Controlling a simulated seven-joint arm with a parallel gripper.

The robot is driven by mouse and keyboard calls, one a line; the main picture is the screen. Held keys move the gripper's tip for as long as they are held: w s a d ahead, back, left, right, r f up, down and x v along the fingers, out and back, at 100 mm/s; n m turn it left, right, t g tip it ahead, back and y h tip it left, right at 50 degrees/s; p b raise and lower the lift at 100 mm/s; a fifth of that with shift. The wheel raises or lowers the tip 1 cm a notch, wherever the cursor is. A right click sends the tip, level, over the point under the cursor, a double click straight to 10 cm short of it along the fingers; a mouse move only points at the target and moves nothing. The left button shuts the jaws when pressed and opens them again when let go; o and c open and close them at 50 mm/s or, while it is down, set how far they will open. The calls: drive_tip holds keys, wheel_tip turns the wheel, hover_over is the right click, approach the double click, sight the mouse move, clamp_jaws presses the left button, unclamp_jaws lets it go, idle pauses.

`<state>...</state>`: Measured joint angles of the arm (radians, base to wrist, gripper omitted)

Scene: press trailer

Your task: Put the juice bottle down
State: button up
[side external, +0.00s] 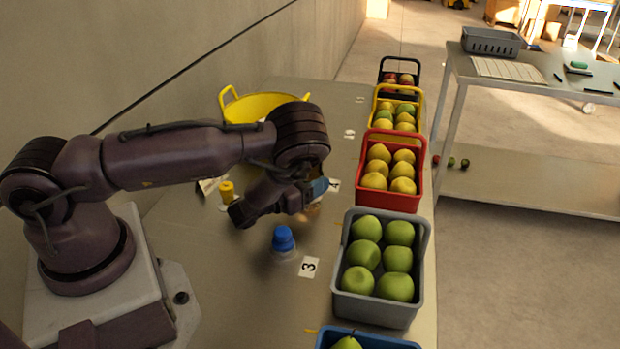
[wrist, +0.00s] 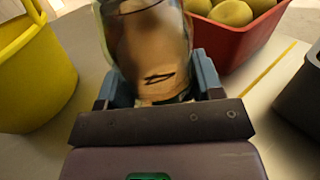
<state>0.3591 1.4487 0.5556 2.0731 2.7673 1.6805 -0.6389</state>
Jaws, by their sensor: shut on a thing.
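The juice bottle (wrist: 150,52) is clear with a tan-brown content or label and a dark curved mark, and it fills the top middle of the wrist view. My gripper (wrist: 156,84) has its blue fingers shut on the bottle, one on each side. In the side view my gripper (side external: 318,190) is low over the grey table (side external: 240,300), between the yellow tub and the crates. The bottle is mostly hidden there behind my wrist. I cannot tell whether its base touches the table.
A blue-capped bottle (side external: 284,240) stands near a "3" card (side external: 309,267). A small yellow-capped item (side external: 226,192) and a yellow tub (side external: 262,107) are to the left and behind. A red crate (side external: 390,195) and a grey crate (side external: 376,308) of fruit line the right edge.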

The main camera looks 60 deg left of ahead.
drive_tip(key=o, duration=1.3)
drive_tip(key=shift+f, duration=0.15)
drive_tip(key=shift+o, duration=0.2)
